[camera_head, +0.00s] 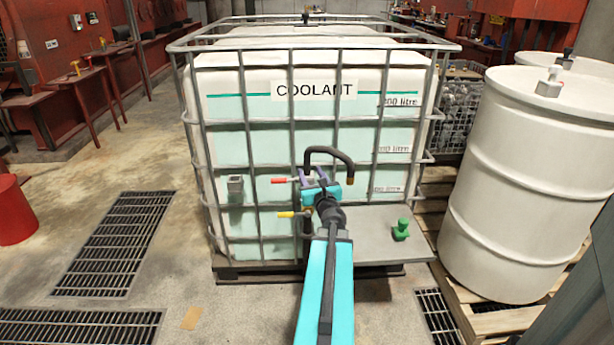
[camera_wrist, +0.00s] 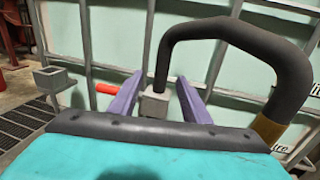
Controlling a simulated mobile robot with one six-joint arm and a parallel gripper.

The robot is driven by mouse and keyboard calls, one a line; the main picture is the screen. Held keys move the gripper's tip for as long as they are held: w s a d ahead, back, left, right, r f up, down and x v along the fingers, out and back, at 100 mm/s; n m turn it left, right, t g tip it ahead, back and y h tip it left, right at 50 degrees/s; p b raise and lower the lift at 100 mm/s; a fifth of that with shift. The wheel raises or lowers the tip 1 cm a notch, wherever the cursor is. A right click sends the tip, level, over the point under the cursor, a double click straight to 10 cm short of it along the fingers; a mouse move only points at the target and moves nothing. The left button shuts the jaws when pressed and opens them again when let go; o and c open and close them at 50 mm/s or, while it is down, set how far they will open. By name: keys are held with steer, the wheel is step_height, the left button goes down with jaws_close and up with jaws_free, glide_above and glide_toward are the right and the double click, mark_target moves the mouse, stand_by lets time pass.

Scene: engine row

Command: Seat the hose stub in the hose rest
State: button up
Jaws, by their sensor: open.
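The hose stub (camera_head: 330,152) is a black hose bent into an arch with a brass-coloured end on the right; it also shows large in the wrist view (camera_wrist: 222,30). Its left end goes down to a small grey block (camera_wrist: 154,103). My gripper (camera_head: 317,179) is in front of the coolant tank, its two purple fingers apart. In the wrist view the fingers (camera_wrist: 158,92) stand either side of the grey block, with visible gaps. A grey square cup (camera_head: 235,186), seemingly the hose rest, is on the cage to the left; it appears open-topped and empty in the wrist view (camera_wrist: 52,78).
The caged coolant tank (camera_head: 260,105) stands directly ahead. A red-handled valve (camera_head: 281,181) and a yellow-handled valve (camera_head: 287,214) are close to my gripper. A grey shelf (camera_head: 370,243) holds a green part (camera_head: 401,229). A white drum (camera_head: 515,180) stands right; open floor lies left.

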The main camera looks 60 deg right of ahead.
mark_target(308, 166)
steer(key=shift+w+d, duration=0.35)
steer(key=shift+w, duration=0.05)
steer(key=shift+d, duration=0.1)
steer(key=shift+x, duration=2.5)
steer(key=shift+s+d+r, duration=0.1)
steer(key=shift+r, duration=0.05)
jaws_close()
